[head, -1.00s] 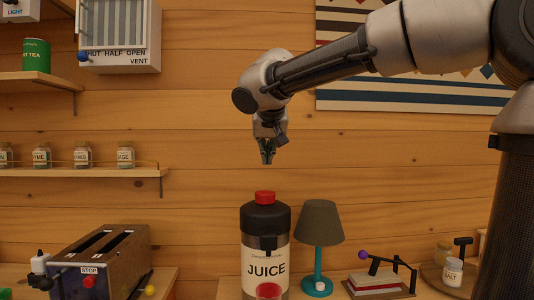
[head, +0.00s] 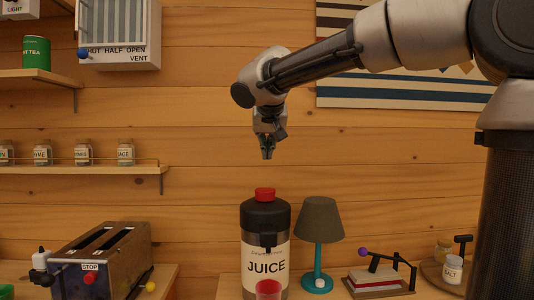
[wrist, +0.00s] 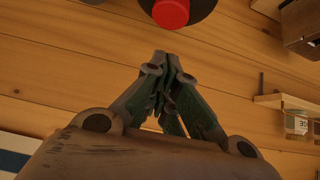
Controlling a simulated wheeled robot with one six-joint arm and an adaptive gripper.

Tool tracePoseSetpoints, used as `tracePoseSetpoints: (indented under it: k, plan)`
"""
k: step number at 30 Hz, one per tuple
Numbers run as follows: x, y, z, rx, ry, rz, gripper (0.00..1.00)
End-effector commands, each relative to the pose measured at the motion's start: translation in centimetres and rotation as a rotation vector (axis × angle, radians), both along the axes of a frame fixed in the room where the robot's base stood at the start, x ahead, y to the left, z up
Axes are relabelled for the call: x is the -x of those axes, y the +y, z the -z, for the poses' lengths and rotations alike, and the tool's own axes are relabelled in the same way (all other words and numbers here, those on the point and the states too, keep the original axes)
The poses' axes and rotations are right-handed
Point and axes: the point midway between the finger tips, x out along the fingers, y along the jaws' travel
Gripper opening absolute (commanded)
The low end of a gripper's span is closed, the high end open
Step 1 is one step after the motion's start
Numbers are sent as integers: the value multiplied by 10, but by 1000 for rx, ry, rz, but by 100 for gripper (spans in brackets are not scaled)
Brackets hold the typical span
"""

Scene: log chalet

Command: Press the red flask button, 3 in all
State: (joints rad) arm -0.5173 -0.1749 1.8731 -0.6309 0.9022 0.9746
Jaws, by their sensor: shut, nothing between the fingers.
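The juice flask (head: 265,245) stands upright on the counter, with a black top, a cream JUICE label and a red button (head: 265,194) on its lid. A red cup (head: 268,289) is in front of its base, partly cut off by the frame. My gripper (head: 267,154) points down above the red button, with a clear gap between them. In the wrist view my gripper (wrist: 165,60) has its fingers together and empty. The red button (wrist: 171,13) shows there just beyond the fingertips, at the top edge. Nothing hides the button in the head view.
A lamp (head: 319,220) stands close to the flask's right. A toaster (head: 105,258) is at the lower left, and a small lever press (head: 375,278) and salt jar (head: 453,269) are at right. A spice shelf (head: 80,170) is on the left wall. The air around my gripper is clear.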

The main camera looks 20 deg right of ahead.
Motion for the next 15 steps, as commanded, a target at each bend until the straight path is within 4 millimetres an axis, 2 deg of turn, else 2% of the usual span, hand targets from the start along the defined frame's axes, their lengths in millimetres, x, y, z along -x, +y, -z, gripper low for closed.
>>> tracePoseSetpoints:
  k: [10,15]
  plan:
    - [-51,-11,53,2,3,1,0]
    - [-52,-11,79,2,2,-1,0]
